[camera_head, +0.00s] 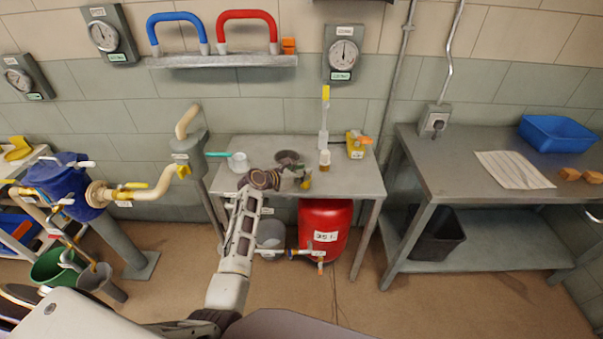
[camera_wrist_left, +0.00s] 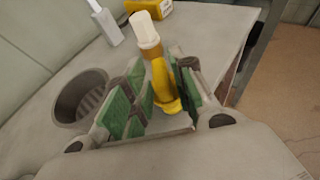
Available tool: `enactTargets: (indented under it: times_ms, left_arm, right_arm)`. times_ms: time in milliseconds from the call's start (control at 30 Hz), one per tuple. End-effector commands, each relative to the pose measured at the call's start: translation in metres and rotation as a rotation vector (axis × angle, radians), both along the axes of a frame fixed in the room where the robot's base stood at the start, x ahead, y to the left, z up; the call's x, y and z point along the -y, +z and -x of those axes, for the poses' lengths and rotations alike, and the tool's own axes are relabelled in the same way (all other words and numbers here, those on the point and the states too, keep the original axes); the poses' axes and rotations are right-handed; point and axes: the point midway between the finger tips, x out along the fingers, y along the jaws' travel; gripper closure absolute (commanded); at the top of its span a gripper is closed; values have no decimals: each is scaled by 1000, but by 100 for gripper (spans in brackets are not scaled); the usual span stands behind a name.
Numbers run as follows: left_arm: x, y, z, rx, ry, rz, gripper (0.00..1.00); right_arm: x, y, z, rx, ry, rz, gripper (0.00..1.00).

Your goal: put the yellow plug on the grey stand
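The yellow plug (camera_wrist_left: 166,92) stands between the fingers of my left gripper (camera_wrist_left: 160,100) in the left wrist view. A narrow gap seems to show beside it, so the fingers look open around it. In the head view, my left gripper (camera_head: 297,180) is low over the small table, and a bit of the yellow plug (camera_head: 307,183) shows beside a fingertip. The grey stand appears to be the round, hollow dark grey piece (camera_head: 288,157) just behind the gripper. In the wrist view, this stand (camera_wrist_left: 80,97) is left of the fingers and empty. My right gripper is not in view.
A white-capped amber bottle (camera_head: 325,160) stands close to the right of the gripper. A tall pale piece with a yellow top (camera_head: 324,125) and a yellow box (camera_head: 355,147) are behind. A pale cup (camera_head: 238,162) is left. The table's right front (camera_head: 358,185) is clear.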

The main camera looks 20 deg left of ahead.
Motion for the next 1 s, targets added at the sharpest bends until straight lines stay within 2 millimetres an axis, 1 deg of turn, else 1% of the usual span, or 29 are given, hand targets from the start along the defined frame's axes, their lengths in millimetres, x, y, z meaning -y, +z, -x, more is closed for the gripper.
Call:
enactTargets:
  times_ms: [233, 433, 667, 900, 1000]
  left_arm:
    - [0, 0, 0, 0, 0, 0, 63]
    - [0, 1, 0, 0, 0, -1, 63]
    - [-4, 5, 7, 0, 0, 0, 63]
    - [-13, 14, 25, 0, 0, 0, 63]
    - [-19, 18, 34, 0, 0, 1, 63]
  right_arm:
    - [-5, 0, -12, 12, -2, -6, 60]
    - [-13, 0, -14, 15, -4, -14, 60]
    - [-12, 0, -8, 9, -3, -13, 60]
    - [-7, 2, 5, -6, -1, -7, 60]
    - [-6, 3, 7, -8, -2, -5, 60]
